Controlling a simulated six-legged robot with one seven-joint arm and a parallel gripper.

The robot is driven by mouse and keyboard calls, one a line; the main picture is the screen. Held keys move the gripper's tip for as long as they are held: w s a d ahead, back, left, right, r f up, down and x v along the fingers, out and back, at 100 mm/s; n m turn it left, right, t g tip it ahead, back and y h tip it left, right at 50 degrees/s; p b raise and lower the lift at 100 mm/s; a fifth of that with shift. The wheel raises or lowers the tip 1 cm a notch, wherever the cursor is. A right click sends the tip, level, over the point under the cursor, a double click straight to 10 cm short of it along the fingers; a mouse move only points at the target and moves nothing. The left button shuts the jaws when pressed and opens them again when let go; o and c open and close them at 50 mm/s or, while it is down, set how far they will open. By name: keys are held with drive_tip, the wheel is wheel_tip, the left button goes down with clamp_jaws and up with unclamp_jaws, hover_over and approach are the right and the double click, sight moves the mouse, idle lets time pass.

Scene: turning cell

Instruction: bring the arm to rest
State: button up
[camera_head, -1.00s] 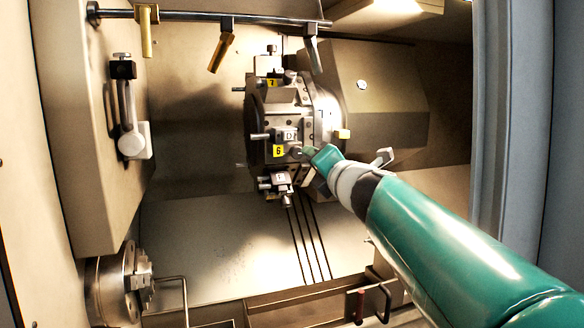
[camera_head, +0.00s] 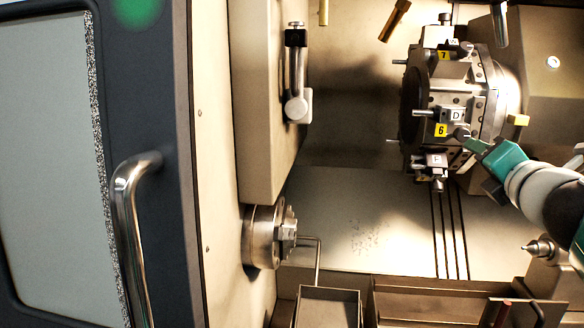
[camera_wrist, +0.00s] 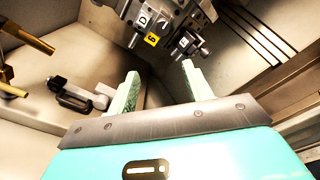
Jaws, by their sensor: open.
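My gripper (camera_wrist: 160,82) is open and empty in the wrist view, its two pale green fingers spread apart. In the head view my teal and white arm reaches in from the right, its end overlapping the lower right of the tool turret (camera_head: 483,103). The turret carries several tool holders, with yellow labels 6 and 7. In the wrist view the holder marked D and label 6 (camera_wrist: 151,39) show beyond the fingers, with a gap of unclear depth. I cannot tell from the head view how far my gripper is from the turret.
A chuck (camera_head: 264,238) sits at the lower left of the machining space. A lever arm (camera_head: 297,75) is on the wall above it. The machine door (camera_head: 50,150) with a chrome handle (camera_head: 130,220) is at the left. Brass nozzles hang at the top.

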drive_tip(key=s+a+f+n+g+y, duration=0.25)
drive_tip(key=a+f+n, duration=0.55)
drive_tip(key=n, duration=0.4)
drive_tip(key=s+a+f+n+g+y, duration=0.1)
drive_tip(key=a+f+n+g+y, duration=0.4)
drive_tip(key=a+n, duration=0.7)
drive_tip(key=s+a+f+n+g+h, duration=0.1)
drive_tip(key=s+f+n+g+h, duration=0.1)
drive_tip(key=s+f+n, duration=0.3)
drive_tip(key=s+a+f+n+g+h, duration=0.1)
drive_tip(key=s+f+n, duration=0.5)
drive_tip(key=n, duration=1.1)
wheel_tip(320, 180, down, 5)
drive_tip(key=shift+s+a+r+n+g+h, duration=0.1)
drive_tip(key=shift+s+a+n+g+h, duration=0.25)
drive_tip(key=shift+g, duration=0.3)
drive_tip(key=shift+w+d, duration=0.1)
